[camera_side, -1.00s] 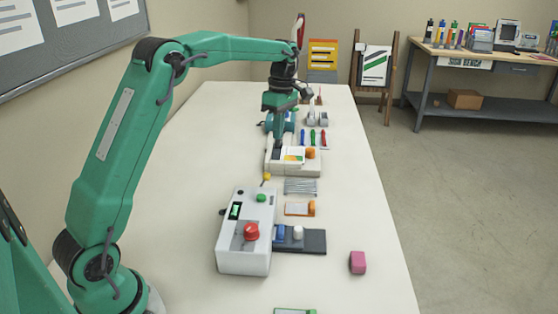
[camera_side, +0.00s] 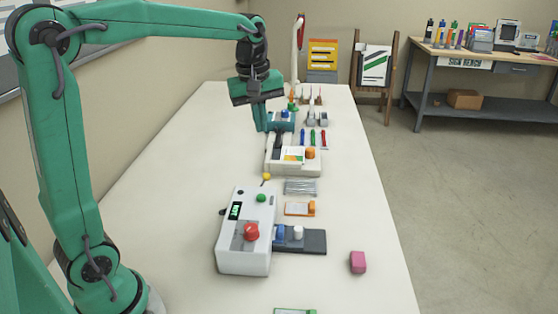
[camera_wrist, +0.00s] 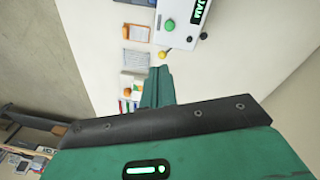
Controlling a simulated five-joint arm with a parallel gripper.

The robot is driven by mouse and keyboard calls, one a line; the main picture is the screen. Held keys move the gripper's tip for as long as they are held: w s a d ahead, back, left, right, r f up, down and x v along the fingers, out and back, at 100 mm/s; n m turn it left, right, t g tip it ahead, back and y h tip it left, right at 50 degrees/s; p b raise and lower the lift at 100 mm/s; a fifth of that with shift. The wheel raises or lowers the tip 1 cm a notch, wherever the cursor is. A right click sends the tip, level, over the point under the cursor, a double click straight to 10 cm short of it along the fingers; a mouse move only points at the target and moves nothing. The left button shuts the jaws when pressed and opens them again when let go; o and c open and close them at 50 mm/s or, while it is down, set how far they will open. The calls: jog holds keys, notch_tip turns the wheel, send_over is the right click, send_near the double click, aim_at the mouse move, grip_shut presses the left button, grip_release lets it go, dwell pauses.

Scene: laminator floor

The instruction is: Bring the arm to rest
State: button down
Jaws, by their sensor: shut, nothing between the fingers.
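My gripper (camera_side: 259,118) is green and hangs from the raised arm over the table, in the side view at the left edge of the white laminator-like machine. Its fingers are shut with nothing between them. In the wrist view my gripper (camera_wrist: 158,82) also shows shut, pointing toward the table items. The white machine (camera_side: 280,170) has an orange knob and a printed card on it. It is partly hidden behind the gripper in the wrist view. I cannot tell the exact height of the fingertips above the table.
A control box (camera_side: 238,262) with a red button stands nearer on the white table (camera_side: 180,200). A dark pad (camera_side: 315,245), an orange-edged card (camera_side: 298,209), a pink block (camera_side: 357,262) and several pens (camera_side: 313,136) lie around. The table's left side is clear.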

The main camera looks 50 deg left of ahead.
jog(key=s+d+f+m+t, duration=0.2)
jog(key=s+m, duration=0.4)
jog(key=s, duration=0.3)
jog(key=s+d+f+m+t, duration=0.1)
jog(key=s+d+m+t, duration=0.1)
jog(key=s+m, duration=0.5)
jog(key=s+d, duration=0.1)
jog(key=s, duration=0.1)
jog(key=shift+s+d+f, duration=0.3)
jog(key=shift+s+f, duration=0.05)
jog(key=shift+s, duration=0.05)
